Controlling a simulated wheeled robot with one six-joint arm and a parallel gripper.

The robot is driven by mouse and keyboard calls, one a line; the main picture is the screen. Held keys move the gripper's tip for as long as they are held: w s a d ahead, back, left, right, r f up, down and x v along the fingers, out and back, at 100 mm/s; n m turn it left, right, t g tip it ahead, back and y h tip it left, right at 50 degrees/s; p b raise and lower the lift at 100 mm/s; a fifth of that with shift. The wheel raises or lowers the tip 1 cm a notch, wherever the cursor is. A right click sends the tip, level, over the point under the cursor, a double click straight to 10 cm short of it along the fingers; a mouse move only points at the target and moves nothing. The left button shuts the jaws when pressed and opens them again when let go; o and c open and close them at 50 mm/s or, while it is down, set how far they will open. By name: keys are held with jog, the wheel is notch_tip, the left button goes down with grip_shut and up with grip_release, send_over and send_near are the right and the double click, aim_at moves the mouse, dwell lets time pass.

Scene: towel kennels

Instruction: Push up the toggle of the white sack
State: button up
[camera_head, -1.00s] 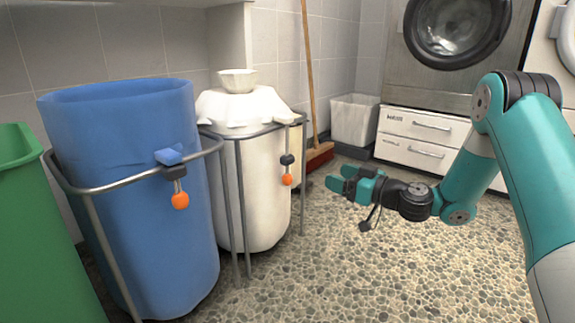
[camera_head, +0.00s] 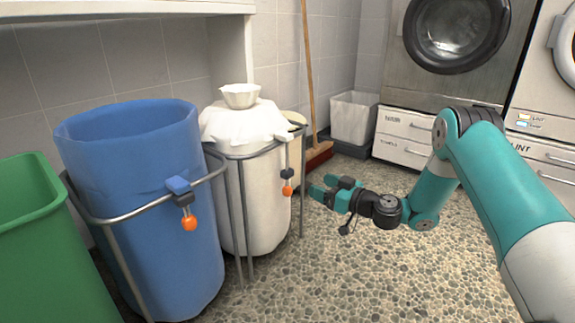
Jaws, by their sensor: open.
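The white sack (camera_head: 262,205) hangs in a grey metal frame (camera_head: 242,215) left of centre, its top gathered into a ruffled neck (camera_head: 240,96). Its toggle is a dark block (camera_head: 287,174) at the frame's front right, with an orange ball (camera_head: 287,190) hanging just below it. My gripper (camera_head: 324,189) is open and empty. In the picture its fingers point left, a short way right of the orange ball and at about its height. I see a gap between them in the picture; their difference in depth is hard to tell.
A blue sack (camera_head: 150,230) in its own frame, with another orange-ball toggle (camera_head: 190,222), stands to the left. A green bin (camera_head: 40,235) is at far left. A broom (camera_head: 312,90), a white bin (camera_head: 353,118) and washers stand behind. The pebbled floor (camera_head: 370,285) is clear.

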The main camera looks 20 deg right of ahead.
aim_at(291, 175)
jog(key=shift+w+a+r+p, duration=0.15)
jog(key=shift+w+a+p, duration=0.2)
jog(key=shift+p, duration=1.65)
jog(key=b+x, duration=0.1)
jog(key=x, duration=0.2)
jog(key=b+x, duration=0.1)
jog(key=x, duration=0.2)
jog(key=b+x, duration=0.1)
jog(key=x, duration=0.2)
jog(key=shift+w+a+f, duration=0.25)
jog(key=shift+a+f, duration=0.1)
jog(key=shift+b+x, duration=0.5)
jog(key=shift+x, duration=0.4)
jog(key=shift+r, duration=0.15)
